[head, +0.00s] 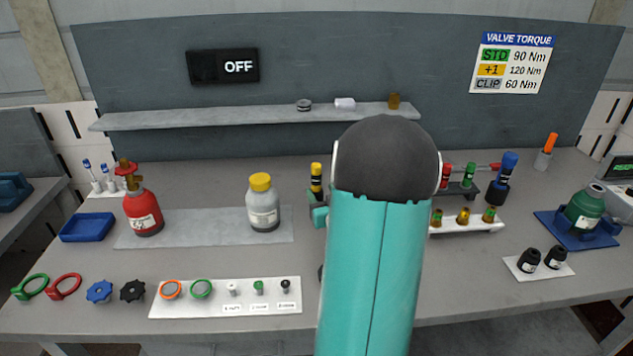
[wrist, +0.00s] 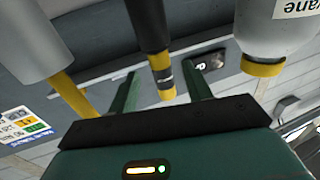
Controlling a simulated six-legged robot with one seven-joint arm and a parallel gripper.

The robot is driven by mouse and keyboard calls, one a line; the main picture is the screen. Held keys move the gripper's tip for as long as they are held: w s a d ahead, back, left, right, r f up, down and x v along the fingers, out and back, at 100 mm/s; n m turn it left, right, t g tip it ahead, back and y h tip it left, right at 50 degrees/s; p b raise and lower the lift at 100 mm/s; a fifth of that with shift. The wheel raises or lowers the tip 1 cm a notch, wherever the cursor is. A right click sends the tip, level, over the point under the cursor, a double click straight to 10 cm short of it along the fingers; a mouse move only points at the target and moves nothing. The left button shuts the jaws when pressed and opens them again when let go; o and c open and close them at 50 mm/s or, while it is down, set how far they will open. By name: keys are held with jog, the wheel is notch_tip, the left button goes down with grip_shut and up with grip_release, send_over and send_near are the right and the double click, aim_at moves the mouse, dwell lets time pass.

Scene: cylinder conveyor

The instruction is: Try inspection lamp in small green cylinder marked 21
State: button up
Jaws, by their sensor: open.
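The small green cylinder (head: 585,208) lies in a blue cradle (head: 554,232) at the right of the bench; its number is too small to read. A black and yellow upright tool (head: 316,178), possibly the inspection lamp, stands left of my arm. In the wrist view, which is upside down, a black and yellow tool (wrist: 155,42) shows between the fingers' lines, apart from them. My gripper (wrist: 160,88) is open and empty. In the head view my arm hides most of my gripper, and only a teal part (head: 318,214) shows.
A grey cylinder with yellow cap (head: 263,205) stands left of the tool and looms close in the wrist view (wrist: 290,35). A red cylinder (head: 143,210) is farther left. Racks of coloured tools (head: 465,220) are right of my arm. The wall display (head: 223,67) reads OFF.

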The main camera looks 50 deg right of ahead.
aim_at(318, 186)
jog(key=x, duration=0.5)
jog(key=shift+s, duration=0.1)
jog(key=c, duration=1.1)
jog(key=shift+r, duration=0.15)
